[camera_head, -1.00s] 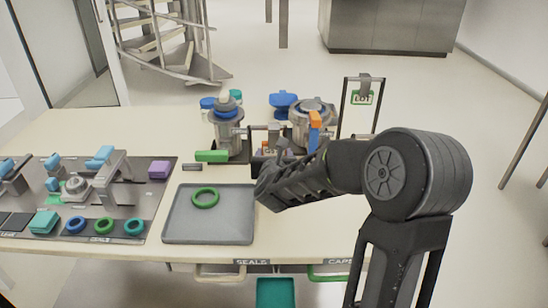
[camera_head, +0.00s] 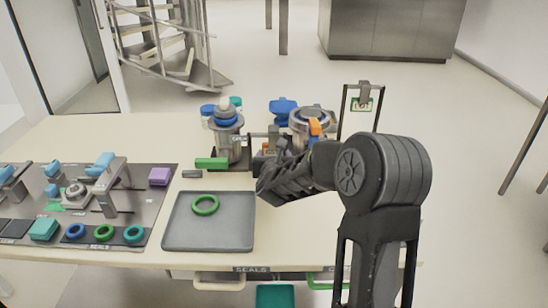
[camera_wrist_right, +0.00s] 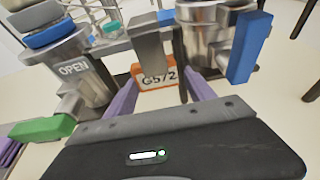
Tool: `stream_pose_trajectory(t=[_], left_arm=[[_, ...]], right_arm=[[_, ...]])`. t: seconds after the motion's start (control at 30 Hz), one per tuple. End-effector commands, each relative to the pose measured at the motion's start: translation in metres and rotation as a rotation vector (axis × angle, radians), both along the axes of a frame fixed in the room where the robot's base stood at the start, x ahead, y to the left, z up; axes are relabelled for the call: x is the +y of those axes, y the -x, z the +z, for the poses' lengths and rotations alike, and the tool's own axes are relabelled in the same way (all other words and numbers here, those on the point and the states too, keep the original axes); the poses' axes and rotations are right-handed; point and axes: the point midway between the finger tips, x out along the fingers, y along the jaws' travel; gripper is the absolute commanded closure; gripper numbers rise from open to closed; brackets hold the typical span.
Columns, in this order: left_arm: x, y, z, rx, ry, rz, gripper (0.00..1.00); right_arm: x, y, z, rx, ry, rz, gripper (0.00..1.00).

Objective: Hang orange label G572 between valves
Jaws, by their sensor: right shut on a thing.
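The orange label G572 (camera_wrist_right: 157,77) shows in the right wrist view, its text facing me, below a grey metal block (camera_wrist_right: 148,42). My right gripper (camera_wrist_right: 162,82) is shut on the label, with a purple finger on each side of it. The left valve (camera_wrist_right: 75,70) reads OPEN and has a green handle (camera_wrist_right: 40,129). The right valve (camera_wrist_right: 205,35) has a blue handle (camera_wrist_right: 249,47). The label is between the two valves; I cannot tell whether it touches the block. In the head view my right arm partly covers this spot. My left gripper is out of view.
A grey tray (camera_head: 210,235) with a green ring (camera_head: 205,205) lies in front of the valves. A fixture board (camera_head: 150,200) with several rings is at left. A frame with a green-edged LOT tag (camera_head: 361,104) stands behind right. The table's front edge is near the tray.

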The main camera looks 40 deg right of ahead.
Motion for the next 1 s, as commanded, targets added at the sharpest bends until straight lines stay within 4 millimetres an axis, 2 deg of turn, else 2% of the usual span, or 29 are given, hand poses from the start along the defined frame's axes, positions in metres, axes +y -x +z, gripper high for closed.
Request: stream_pose_trajectory(t=[0.37, 0.4, 0.7, 1.0], left_arm=[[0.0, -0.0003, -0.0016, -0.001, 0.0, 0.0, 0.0], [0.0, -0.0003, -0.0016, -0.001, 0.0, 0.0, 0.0], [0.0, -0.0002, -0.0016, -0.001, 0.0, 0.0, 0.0], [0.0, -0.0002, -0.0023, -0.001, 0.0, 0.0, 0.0]], right_arm=[[0.0001, -0.0001, -0.0002, -0.001, 0.001, 0.0, 0.88], [0.0001, -0.0001, -0.0002, -0.001, 0.001, 0.0, 0.35], [0.0, 0.0, -0.0005, -0.001, 0.001, 0.0, 0.12], [0.0015, 0.0018, -0.0002, -0.001, -0.001, 0.0, 0.12]])
